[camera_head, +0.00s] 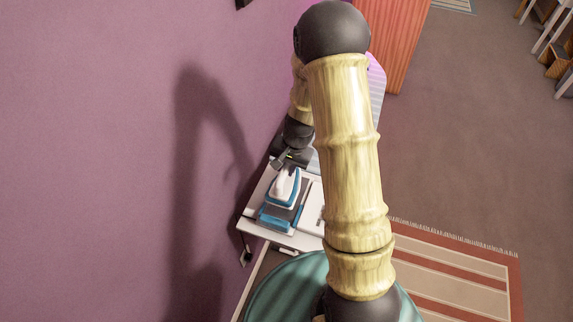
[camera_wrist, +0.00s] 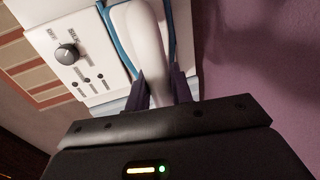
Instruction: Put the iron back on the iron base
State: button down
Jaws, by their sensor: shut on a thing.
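The iron (camera_head: 285,187) is white and blue and is over the blue-edged iron base (camera_head: 280,217) on the white unit beside the wall. I cannot tell whether the iron rests on the base or hangs just above it. My gripper (camera_head: 283,160) reaches down to the iron from behind. In the wrist view my gripper (camera_wrist: 160,88) has its dark fingers on both sides of the iron's white handle (camera_wrist: 143,35), shut on it. The underside of the iron is hidden.
A white control panel (camera_wrist: 75,50) with a dial and small knobs is next to the iron. The purple wall (camera_head: 110,150) stands close on the left. A striped rug (camera_head: 460,275) and open floor lie to the right. My arm hides part of the unit.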

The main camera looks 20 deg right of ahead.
aim_at(286, 182)
jog(key=shift+s+a+f+b, duration=0.15)
jog(key=shift+f+b, duration=1.3)
jog(key=shift+f, duration=0.15)
jog(key=shift+s+a+f+b, duration=0.1)
jog(key=shift+s+f+b, duration=0.05)
jog(key=shift+f+b, duration=1.4)
jog(key=c, duration=1.2)
grip_release()
jog(key=shift+o, duration=0.3)
jog(key=shift+s+f, duration=0.1)
notch_tip(286, 182, up, 17)
jog(key=s+d, duration=0.1)
jog(key=d, duration=0.1)
jog(key=shift+s+d, duration=0.4)
